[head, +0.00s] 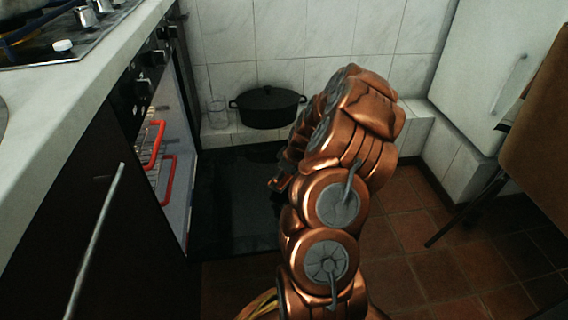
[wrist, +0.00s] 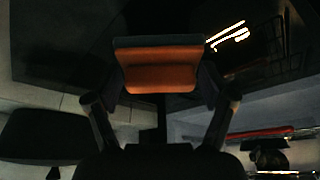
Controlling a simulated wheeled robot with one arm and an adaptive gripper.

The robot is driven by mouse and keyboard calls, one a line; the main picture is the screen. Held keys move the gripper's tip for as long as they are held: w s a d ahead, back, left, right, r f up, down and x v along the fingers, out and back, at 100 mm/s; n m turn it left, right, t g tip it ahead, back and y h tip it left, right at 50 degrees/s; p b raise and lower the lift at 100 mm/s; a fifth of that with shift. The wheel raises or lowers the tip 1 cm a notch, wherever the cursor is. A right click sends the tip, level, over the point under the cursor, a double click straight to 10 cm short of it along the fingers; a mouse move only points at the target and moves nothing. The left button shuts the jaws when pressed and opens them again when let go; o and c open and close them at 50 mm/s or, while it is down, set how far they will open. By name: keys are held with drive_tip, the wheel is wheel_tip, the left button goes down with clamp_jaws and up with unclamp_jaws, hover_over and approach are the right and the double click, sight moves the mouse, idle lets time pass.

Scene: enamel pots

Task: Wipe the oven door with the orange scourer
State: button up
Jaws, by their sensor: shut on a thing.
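The oven door (head: 232,205) is folded down flat at the open oven, its dark glass face up. In the wrist view the dark glass (wrist: 60,50) fills the upper part, with bright reflections at right. My gripper (wrist: 160,75) is shut on the orange scourer (wrist: 160,78), a block with a dark layer along one edge, held between both fingers. In the head view my gripper (head: 279,181) is over the door's right side, partly behind my arm, and the scourer is not discernible there. I cannot tell whether the scourer touches the glass.
The open oven has racks with red edges (head: 167,180) at left. A black lidded pot (head: 268,108) and a clear glass (head: 217,112) stand on the tiled ledge behind the door. A brown chair (head: 540,135) stands at right. The tiled floor (head: 430,260) between is clear.

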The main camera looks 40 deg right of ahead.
drive_tip(key=shift+r+p, duration=0.8)
drive_tip(key=shift+r, duration=1.95)
